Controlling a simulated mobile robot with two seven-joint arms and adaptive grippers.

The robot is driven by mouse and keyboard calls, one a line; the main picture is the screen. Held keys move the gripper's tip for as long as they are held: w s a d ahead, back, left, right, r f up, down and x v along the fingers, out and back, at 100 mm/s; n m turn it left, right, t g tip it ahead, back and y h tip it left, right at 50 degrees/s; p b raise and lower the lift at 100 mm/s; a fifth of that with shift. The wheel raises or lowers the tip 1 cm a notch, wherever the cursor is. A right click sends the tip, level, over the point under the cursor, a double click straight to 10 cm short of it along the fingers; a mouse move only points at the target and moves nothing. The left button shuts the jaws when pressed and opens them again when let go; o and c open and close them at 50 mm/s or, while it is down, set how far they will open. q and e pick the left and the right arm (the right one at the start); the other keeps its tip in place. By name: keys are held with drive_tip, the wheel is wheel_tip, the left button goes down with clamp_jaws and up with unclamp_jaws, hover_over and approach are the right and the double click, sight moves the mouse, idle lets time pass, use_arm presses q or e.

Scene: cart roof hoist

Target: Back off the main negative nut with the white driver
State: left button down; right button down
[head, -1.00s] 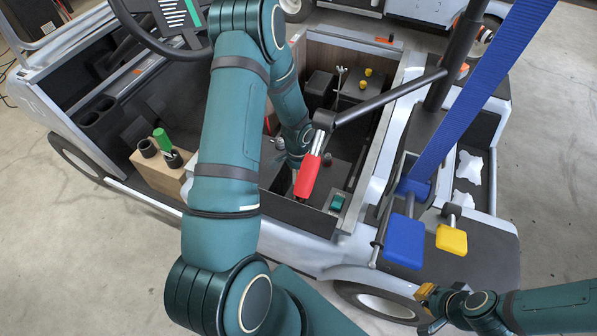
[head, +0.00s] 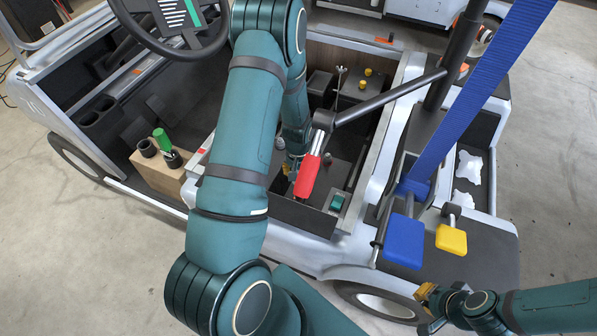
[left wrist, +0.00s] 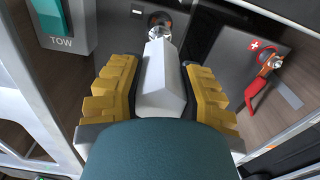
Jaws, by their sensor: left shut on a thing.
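In the left wrist view, the white driver (left wrist: 162,82) is between the yellow fingers of my left gripper (left wrist: 162,92), which is shut on it. Its far end points up the picture, at a small metal fitting (left wrist: 160,22) on the grey panel. I cannot tell whether the driver is seated on a nut there; the main negative nut is not clearly seen. In the head view my left gripper (head: 290,168) is down in the open bay, mostly hidden by my arm and the red grip.
A teal TOW switch (left wrist: 62,27) and a red-handled part (left wrist: 262,85) beside a plus mark flank the driver. A red-gripped bar (head: 308,175) crosses above the bay. A blue strap (head: 470,105), blue block (head: 404,241) and yellow block (head: 451,239) stand at right.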

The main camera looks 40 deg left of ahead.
use_arm(q)
drive_tip(key=shift+r+p, duration=1)
drive_tip(key=shift+r, duration=0.5)
drive_tip(key=shift+m, duration=0.6)
drive_tip(key=m, duration=0.3)
drive_tip(key=shift+m, duration=0.4)
drive_tip(key=m, duration=0.6)
drive_tip(key=shift+m, duration=0.3)
drive_tip(key=m, duration=0.6)
drive_tip(key=shift+m, duration=0.3)
drive_tip(key=m, duration=0.7)
drive_tip(key=shift+f, duration=0.2)
